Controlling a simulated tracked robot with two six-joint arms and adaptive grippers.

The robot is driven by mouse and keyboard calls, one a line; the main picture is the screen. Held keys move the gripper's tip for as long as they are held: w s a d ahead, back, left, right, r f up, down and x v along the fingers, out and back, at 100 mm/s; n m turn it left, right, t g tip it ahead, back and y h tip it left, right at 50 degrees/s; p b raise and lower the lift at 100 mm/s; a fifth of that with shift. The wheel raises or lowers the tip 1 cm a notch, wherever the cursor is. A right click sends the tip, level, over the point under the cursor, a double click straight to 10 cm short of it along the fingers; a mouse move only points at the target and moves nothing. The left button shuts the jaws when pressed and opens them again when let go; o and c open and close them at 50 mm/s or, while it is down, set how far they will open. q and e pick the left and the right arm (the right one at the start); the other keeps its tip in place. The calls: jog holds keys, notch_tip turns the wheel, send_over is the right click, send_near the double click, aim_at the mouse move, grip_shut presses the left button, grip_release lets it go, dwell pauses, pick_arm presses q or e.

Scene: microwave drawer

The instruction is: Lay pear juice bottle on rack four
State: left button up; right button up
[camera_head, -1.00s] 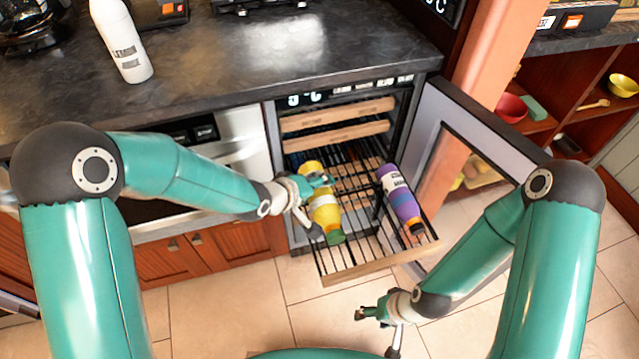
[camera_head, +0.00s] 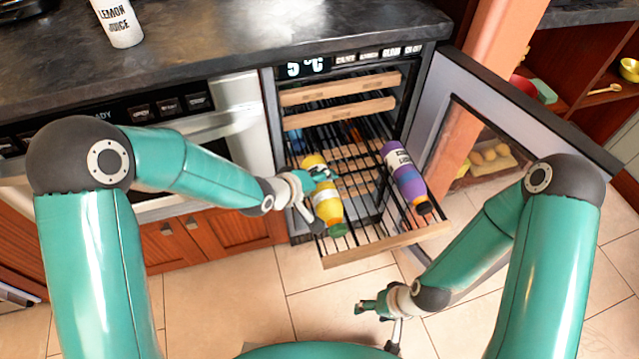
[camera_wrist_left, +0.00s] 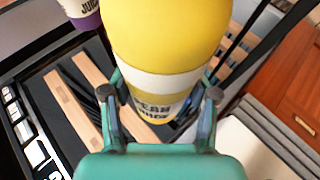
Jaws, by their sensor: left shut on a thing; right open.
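The yellow bottle with a white band and green cap (camera_head: 329,210) is over the left side of the pulled-out wire rack (camera_head: 400,241), cap end toward the rack's wooden front. Part of its label reads "EAR" in the left wrist view (camera_wrist_left: 165,85). My left gripper (camera_head: 318,187) is shut on this bottle, one finger on each side in the wrist view. I cannot tell whether the bottle touches the wires. My right gripper (camera_head: 374,303) is open and empty, low in front of the rack.
A purple bottle (camera_head: 404,178) lies on the right side of the same rack. Two wooden-fronted racks (camera_head: 338,88) are pushed in above. The cooler door (camera_head: 478,125) stands open at right. A lemon juice bottle (camera_head: 118,22) stands on the counter.

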pick_arm(q)
jog(key=shift+s+f, duration=0.5)
jog(key=shift+f, duration=0.2)
jog(key=o, duration=1.6)
jog(key=shift+w+f, duration=0.1)
jog(key=shift+a, duration=0.1)
jog(key=v, duration=0.8)
jog(key=r+v, duration=0.1)
jog(key=v, duration=0.3)
jog(key=shift+w+d, duration=0.3)
jog(key=shift+w, duration=0.05)
